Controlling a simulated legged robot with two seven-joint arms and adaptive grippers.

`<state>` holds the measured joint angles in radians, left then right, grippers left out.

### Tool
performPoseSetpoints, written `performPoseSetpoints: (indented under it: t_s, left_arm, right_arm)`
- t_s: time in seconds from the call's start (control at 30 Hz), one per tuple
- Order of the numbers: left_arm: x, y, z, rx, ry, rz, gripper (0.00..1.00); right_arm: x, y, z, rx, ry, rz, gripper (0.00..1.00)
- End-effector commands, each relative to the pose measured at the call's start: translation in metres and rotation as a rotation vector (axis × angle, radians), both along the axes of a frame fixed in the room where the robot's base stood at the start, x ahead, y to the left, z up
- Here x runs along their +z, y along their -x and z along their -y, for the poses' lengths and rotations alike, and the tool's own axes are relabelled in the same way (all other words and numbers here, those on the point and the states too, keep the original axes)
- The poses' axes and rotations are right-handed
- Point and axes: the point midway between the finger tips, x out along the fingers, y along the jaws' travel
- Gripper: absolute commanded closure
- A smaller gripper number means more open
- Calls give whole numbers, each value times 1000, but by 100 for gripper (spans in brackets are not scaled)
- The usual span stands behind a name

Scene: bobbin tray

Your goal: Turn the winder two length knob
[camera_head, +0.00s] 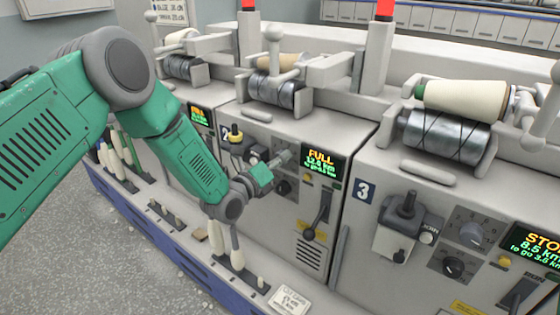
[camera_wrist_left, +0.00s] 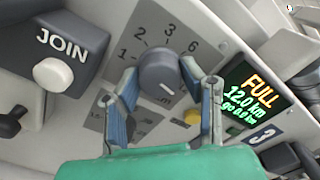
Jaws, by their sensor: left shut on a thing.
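The length knob (camera_wrist_left: 160,72) of winder two is a round grey dial on a plate marked 1, 2, 3 and 6, seen in the left wrist view. My left gripper (camera_wrist_left: 160,80) has its two blue-grey fingers on either side of it and is shut on it. In the head view this gripper (camera_head: 281,160) is at the middle winder's panel, left of its display (camera_head: 322,162), and mostly hides the knob. The display reads FULL, 12.0 km. Which number the knob points at is not clear. My right gripper is not in view.
A JOIN lever box (camera_wrist_left: 70,48) stands left of the knob. A second knob (camera_head: 282,187), a yellow button (camera_wrist_left: 193,117) and a black lever (camera_head: 320,214) are close by. Winder three (camera_head: 370,160) is on the right, with a STOP display (camera_head: 537,245).

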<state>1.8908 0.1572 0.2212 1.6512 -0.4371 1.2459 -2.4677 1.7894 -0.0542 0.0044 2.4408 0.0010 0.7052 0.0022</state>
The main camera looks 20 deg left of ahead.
Motion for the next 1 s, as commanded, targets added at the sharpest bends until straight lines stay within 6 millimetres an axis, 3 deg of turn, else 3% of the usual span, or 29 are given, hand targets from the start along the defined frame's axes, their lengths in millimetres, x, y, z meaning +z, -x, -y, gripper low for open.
performPoseSetpoints:
  t_s: [0.47,1.0]
  left_arm:
    - [-7,3,3,-7,99,-54,94]
    - [-6,4,3,-3,551,-220,94]
  right_arm:
    - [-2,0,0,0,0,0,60]
    - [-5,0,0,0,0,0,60]
